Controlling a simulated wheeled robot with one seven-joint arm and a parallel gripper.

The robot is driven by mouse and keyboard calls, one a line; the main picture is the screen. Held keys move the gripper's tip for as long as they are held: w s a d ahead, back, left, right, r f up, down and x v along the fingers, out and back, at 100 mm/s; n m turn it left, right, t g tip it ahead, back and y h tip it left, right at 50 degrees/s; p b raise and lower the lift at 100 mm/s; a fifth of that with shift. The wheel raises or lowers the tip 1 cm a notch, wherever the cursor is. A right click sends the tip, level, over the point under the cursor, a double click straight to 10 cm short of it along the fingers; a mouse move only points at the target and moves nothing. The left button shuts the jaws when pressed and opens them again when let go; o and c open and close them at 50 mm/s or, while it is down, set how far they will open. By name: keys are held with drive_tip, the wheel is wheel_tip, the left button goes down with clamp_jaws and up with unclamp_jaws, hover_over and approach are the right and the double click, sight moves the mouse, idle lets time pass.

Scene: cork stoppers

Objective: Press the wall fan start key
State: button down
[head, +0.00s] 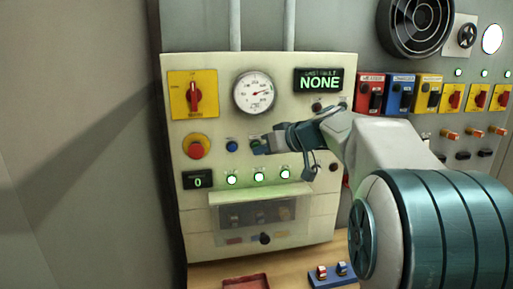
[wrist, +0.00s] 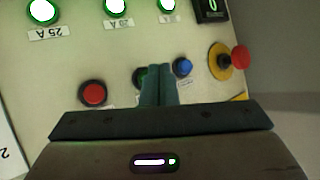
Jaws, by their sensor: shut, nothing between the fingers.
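A control panel (head: 212,95) stands upright ahead, with a row of round buttons at mid height. A green button (wrist: 140,77) is partly hidden behind my fingers in the wrist view. A blue button (wrist: 182,67) is beside it and also shows in the head view (head: 231,145). A red button (wrist: 93,93) is on the other side. The small labels are not readable, so I cannot tell which is the fan start key. My gripper (wrist: 158,72) is shut and empty, its fingertips at the green button; I cannot tell whether they touch it. It also shows in the head view (head: 259,147).
The wall fan (head: 416,25) is at the upper right. A red emergency knob (head: 196,147) and a red rotary switch (head: 193,95) are on the panel's left. A display (head: 319,80) reads NONE. A clear-fronted box (head: 213,198) juts out below, above a wooden bench (head: 206,273).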

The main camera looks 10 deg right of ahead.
drive_tip(key=shift+w, duration=0.1)
drive_tip(key=shift+w+b, duration=0.35)
drive_tip(key=shift+w, duration=0.4)
idle(0.9)
drive_tip(key=shift+s+b, duration=0.1)
drive_tip(key=shift+b, duration=0.25)
drive_tip(key=shift+s+b, duration=0.55)
drive_tip(key=shift+s, duration=0.2)
drive_tip(key=s+b, duration=0.3)
drive_tip(key=s, duration=0.2)
